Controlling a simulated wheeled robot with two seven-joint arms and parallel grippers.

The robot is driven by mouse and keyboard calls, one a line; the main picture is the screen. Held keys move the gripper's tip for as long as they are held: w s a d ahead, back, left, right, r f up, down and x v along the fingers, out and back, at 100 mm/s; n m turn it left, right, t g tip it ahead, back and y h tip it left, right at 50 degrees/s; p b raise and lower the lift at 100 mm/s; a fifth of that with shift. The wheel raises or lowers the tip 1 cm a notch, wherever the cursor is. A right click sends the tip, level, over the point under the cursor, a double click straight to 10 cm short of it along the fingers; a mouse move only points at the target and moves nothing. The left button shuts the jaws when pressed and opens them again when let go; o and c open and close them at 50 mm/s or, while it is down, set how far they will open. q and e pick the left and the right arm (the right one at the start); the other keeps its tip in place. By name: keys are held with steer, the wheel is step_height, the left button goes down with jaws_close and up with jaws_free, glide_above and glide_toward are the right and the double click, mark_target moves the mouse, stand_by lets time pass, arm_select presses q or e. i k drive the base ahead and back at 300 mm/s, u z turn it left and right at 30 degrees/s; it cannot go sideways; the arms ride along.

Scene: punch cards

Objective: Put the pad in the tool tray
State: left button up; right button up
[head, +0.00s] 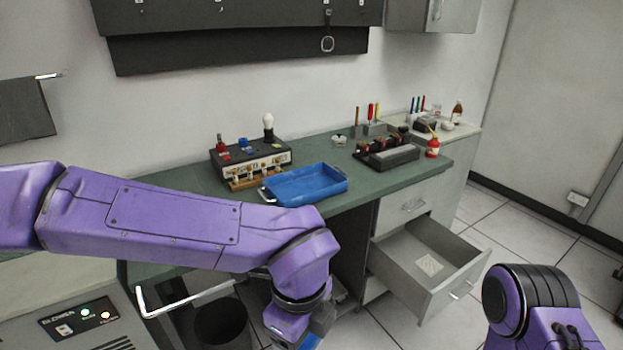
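The blue tool tray (334,189) sits on the green bench top, near its front edge, and looks empty. A small pale patterned flat piece (430,264), which looks like the pad, lies in the open grey drawer below the right part of the bench. My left arm reaches across from the left in front of the bench, its wrist bent down at the bottom edge of the picture. My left gripper's fingers are out of the frame. Only a part of my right arm shows at the bottom right, right of the drawer; its gripper is out of the frame.
The open drawer (417,307) sticks out over the floor. A black instrument box (272,160) stands behind the tray. A dark bin (222,327) stands under the bench. Tiled floor is clear around the drawer.

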mark_target(287, 196)
steer(key=u, duration=0.05)
steer(key=i, duration=1.75)
